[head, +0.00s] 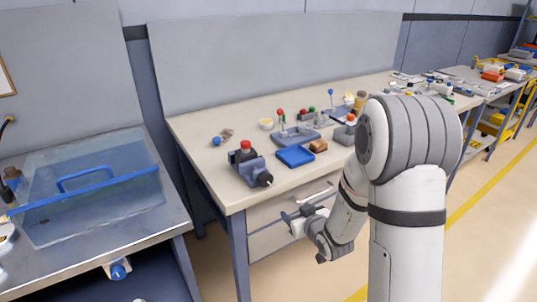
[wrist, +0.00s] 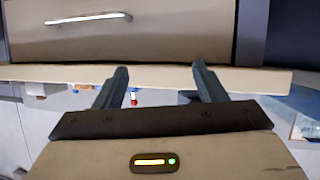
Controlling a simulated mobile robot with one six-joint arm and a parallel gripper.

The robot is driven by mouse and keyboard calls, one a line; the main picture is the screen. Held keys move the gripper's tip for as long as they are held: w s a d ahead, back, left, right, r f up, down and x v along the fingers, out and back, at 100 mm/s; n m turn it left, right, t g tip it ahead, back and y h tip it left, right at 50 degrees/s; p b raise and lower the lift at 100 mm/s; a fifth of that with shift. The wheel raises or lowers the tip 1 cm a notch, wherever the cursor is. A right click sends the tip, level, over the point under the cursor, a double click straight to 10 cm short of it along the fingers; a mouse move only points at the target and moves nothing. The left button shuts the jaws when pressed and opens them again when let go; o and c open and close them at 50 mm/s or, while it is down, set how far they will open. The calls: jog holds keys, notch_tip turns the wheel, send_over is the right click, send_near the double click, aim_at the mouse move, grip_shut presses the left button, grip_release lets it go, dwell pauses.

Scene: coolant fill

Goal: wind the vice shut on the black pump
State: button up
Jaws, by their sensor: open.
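The blue-grey vice (head: 258,170) stands near the front left corner of the workbench in the head view, with a dark screw end (head: 264,180) facing the front edge. A black pump (head: 245,155) with a red top sits at the vice; whether the jaws touch it is too small to tell. My gripper (head: 287,216) is in front of the bench, lower than its top, to the right of the vice and apart from it. In the wrist view my gripper (wrist: 161,72) is open and empty, its two fingers spread before the bench edge.
The workbench (head: 205,165) has drawers with a handle (wrist: 88,19) close to my gripper. A blue tray (head: 296,156), a brown block (head: 318,146) and a grey tray (head: 296,137) lie right of the vice. A clear tank (head: 100,205) stands on the left table.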

aim_at(268, 181)
jog(key=a+r+n+t+y+p, duration=0.1)
jog(key=a+r+t+y+p, duration=0.2)
jog(key=a+r+y+p, duration=0.3)
jog(key=shift+h, duration=0.5)
jog(key=p+x, duration=0.1)
jog(key=x, duration=0.1)
jog(key=p+x, duration=0.1)
jog(key=x, duration=0.1)
jog(key=r+x, duration=0.1)
jog(key=x, duration=0.1)
jog(key=shift+w+a+p, duration=0.1)
jog(key=shift+w+p, duration=0.2)
jog(key=shift+p, duration=0.1)
jog(key=shift+c, duration=0.6)
